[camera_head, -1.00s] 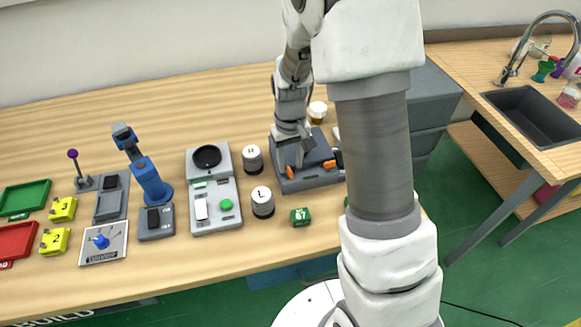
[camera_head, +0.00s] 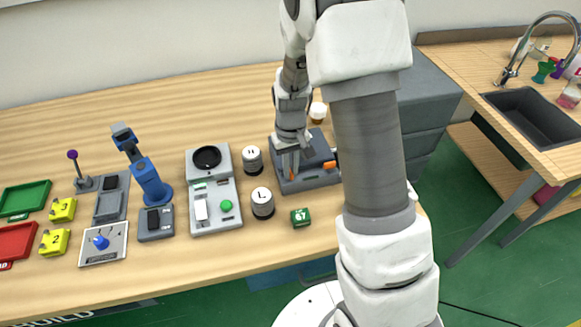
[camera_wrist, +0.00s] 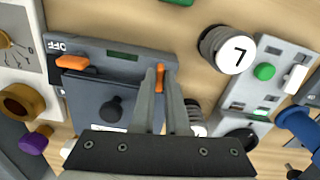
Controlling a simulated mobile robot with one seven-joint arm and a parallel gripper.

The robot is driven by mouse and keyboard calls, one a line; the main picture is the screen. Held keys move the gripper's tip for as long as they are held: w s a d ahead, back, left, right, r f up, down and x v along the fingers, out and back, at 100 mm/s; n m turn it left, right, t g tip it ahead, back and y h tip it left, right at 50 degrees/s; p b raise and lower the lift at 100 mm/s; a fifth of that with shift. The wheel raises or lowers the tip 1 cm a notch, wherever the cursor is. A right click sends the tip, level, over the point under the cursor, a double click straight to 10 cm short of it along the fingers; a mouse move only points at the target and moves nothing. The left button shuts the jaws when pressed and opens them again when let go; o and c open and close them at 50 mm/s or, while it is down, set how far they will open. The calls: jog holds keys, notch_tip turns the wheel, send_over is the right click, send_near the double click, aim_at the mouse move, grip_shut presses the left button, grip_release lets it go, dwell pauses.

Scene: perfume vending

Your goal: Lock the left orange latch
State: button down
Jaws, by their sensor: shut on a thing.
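The grey box (camera_head: 315,181) has two orange latches on its front edge. The left orange latch (camera_head: 291,174) is between my gripper's fingers in the head view, mostly covered by them. In the wrist view the same latch (camera_wrist: 160,77) shows as an upright orange strip between the fingertips. My gripper (camera_head: 290,168) points down and is shut on this latch; its fingers also show in the wrist view (camera_wrist: 160,83). The right orange latch (camera_head: 329,164) is partly hidden by my arm in the head view. In the wrist view that latch (camera_wrist: 72,62) lies sideways, beside an "OFF" marking.
A green "67" block (camera_head: 300,217) lies near the table front. The scale-like device (camera_head: 216,205) is farther left. A white-lidded jar (camera_head: 318,111) stands behind the box.

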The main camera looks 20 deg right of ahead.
jog(key=shift+m, duration=0.8)
jog(key=c, duration=0.9)
grip_release()
notch_tip(320, 180, up, 17)
jog(key=shift+r+p, duration=0.2)
jog(key=shift+p, duration=0.25)
